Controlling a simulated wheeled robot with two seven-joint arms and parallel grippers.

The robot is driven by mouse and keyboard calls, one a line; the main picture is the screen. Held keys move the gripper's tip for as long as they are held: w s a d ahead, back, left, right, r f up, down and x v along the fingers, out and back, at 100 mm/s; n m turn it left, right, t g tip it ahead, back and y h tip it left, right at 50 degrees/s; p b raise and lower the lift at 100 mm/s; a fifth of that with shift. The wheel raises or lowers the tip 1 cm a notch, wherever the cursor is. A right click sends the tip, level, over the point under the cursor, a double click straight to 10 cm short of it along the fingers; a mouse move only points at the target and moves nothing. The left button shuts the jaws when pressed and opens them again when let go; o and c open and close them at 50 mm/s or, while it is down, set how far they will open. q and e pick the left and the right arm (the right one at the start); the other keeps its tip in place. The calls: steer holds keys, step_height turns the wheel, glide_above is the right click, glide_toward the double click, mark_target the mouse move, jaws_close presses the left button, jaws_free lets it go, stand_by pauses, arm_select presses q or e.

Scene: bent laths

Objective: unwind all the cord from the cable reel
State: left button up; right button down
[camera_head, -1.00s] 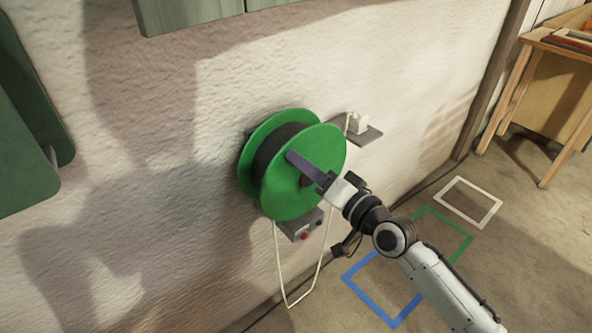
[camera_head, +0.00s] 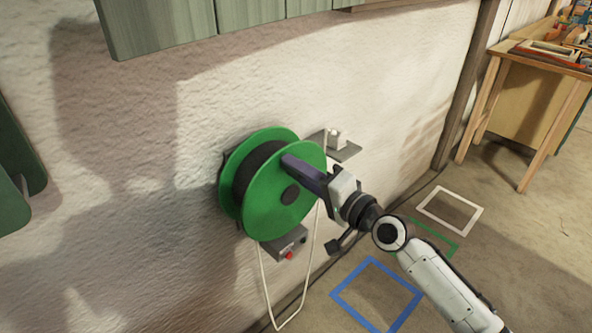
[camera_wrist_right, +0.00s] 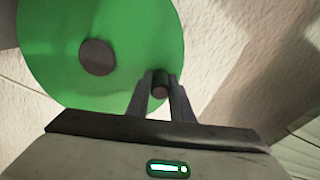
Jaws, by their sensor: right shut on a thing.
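The green cable reel (camera_head: 285,215) is mounted on the wall, with a dark band (camera_head: 245,178) between its two discs; I cannot tell single turns of cord. Its front disc and dark hub (camera_wrist_right: 97,57) also show in the right wrist view. My right gripper (camera_head: 288,162) reaches the front disc from the right, above the hub. In the wrist view its fingers (camera_wrist_right: 161,88) are shut on a small dark handle (camera_wrist_right: 161,84) off the hub. A pale cord (camera_head: 264,290) hangs in a loop below the reel. My left gripper is not in view.
A grey box with a red button (camera_head: 289,255) sits under the reel. A small grey shelf (camera_head: 345,152) with a white item is right of it. Blue (camera_head: 375,262), green and white frames mark the floor. A wooden table (camera_head: 540,60) stands at far right.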

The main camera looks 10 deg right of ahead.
steer(key=shift+r, duration=0.1)
steer(key=c, duration=1.6)
jaws_free()
steer(key=shift+o, duration=0.2)
steer(key=v, duration=1)
steer(key=shift+s+d, duration=0.1)
steer(key=shift+s, duration=0.05)
